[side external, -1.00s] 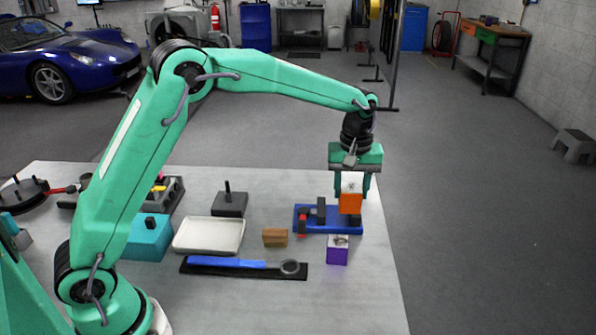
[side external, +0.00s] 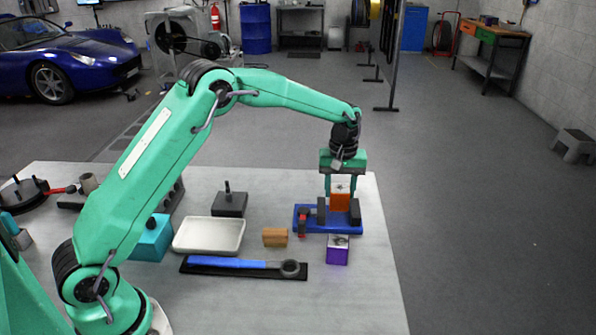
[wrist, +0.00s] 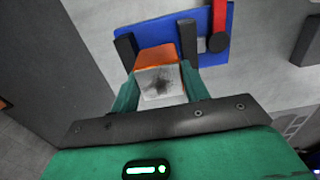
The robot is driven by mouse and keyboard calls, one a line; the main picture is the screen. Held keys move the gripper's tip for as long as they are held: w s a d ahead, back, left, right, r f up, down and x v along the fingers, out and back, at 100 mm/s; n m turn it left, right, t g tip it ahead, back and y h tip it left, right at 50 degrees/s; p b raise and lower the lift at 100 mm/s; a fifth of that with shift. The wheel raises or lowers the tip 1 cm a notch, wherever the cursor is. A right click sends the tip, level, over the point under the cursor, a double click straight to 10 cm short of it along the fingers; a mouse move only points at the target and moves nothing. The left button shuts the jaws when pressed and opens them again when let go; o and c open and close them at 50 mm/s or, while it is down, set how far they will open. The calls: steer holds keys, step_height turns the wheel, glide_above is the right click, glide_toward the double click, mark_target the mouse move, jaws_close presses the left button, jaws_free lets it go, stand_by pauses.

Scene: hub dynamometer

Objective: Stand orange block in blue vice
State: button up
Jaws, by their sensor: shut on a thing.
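The orange block (side external: 340,203), with a white upper part (side external: 342,184) bearing a dark mark, is upright in my gripper (side external: 341,190). My gripper is shut on its white part, one finger on each side. The block's orange end is low over the blue vice (side external: 312,228), between its two dark jaws (side external: 321,211). The wrist view shows the orange end (wrist: 157,57) between the jaws (wrist: 187,42), over the blue base (wrist: 212,60). The block's lower end is partly hidden, so I cannot tell whether it touches the base.
A purple block (side external: 338,252) stands just in front of the vice. A brown block (side external: 275,237), a white tray (side external: 208,235) and a blue-handled wrench (side external: 230,263) lie to the left. The table's right edge is close beyond the vice.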

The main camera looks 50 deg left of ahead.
mark_target(338, 201)
steer(key=shift+f, duration=1.45)
steer(key=shift+f, duration=0.35)
steer(key=shift+f, duration=0.3)
steer(key=o, duration=0.9)
steer(key=shift+s+f, duration=0.1)
steer(key=shift+a, duration=0.15)
step_height(338, 201, up, 14)
steer(key=shift+f, duration=0.25)
